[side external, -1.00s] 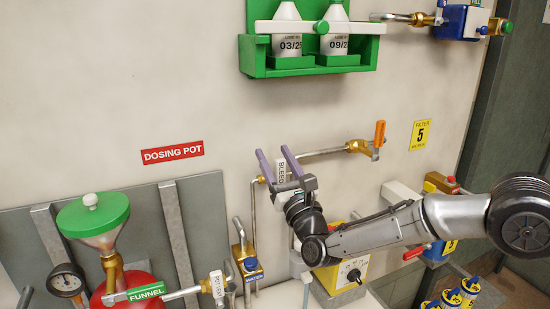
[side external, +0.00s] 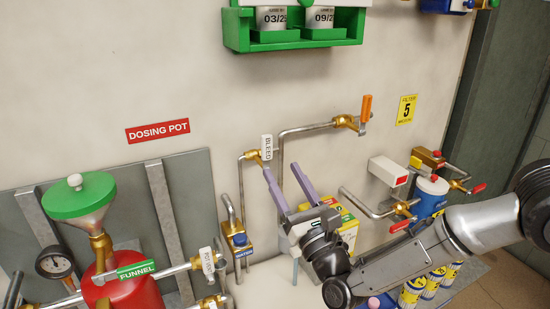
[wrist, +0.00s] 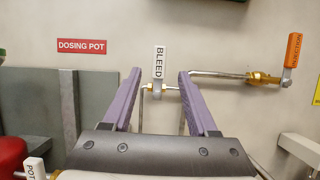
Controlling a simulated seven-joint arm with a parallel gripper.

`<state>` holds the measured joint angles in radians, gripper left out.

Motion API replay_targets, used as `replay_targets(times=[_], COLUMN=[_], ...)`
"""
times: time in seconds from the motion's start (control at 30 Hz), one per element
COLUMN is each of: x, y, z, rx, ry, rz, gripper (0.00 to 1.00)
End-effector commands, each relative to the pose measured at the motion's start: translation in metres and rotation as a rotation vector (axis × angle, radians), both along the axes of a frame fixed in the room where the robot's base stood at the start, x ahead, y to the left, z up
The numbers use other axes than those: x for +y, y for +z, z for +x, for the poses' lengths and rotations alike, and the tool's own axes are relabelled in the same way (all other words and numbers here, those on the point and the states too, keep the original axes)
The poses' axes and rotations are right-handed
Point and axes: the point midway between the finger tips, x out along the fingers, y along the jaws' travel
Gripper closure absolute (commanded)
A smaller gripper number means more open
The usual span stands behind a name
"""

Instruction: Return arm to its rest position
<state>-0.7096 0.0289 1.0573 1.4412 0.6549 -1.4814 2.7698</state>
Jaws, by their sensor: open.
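My gripper (side external: 288,183) is open, with its two purple fingers pointing up toward the wall and nothing between them. In the wrist view the gripper (wrist: 158,82) frames the white BLEED valve handle (wrist: 159,61), which stands upright beyond the fingertips. In the side view the BLEED handle (side external: 267,148) is upright on its brass fitting, just above and left of the fingers. The fingers look apart from the handle. My arm reaches in from the right edge of the side view.
An orange INJECTION handle (side external: 366,108) stands upright on the pipe right of BLEED. The dosing pot's green funnel (side external: 80,197) and red vessel (side external: 132,298) are at left. A green rack (side external: 290,40) hangs above. Red-handled valves and a blue filter (side external: 430,198) are at right.

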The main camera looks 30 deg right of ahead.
Motion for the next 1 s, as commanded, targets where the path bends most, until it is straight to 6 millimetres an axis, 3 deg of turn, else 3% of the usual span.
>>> replay_targets(times=[0.23, 0.67, 0.77, 0.87, 1.0], x=[0.0, 0.0, -0.009, -0.032, -0.084], y=[-0.007, -0.007, -0.005, 0.019, 0.087], z=[-0.016, -0.016, -0.012, -0.004, 0.0], rx=[0.0, 0.0, -0.003, -0.039, -0.132], ry=[0.0, -0.001, -0.019, -0.063, -0.144], rz=[-0.001, -0.001, 0.002, 0.032, 0.094], gripper=[0.41, 0.41, 0.41, 0.41, 0.41])
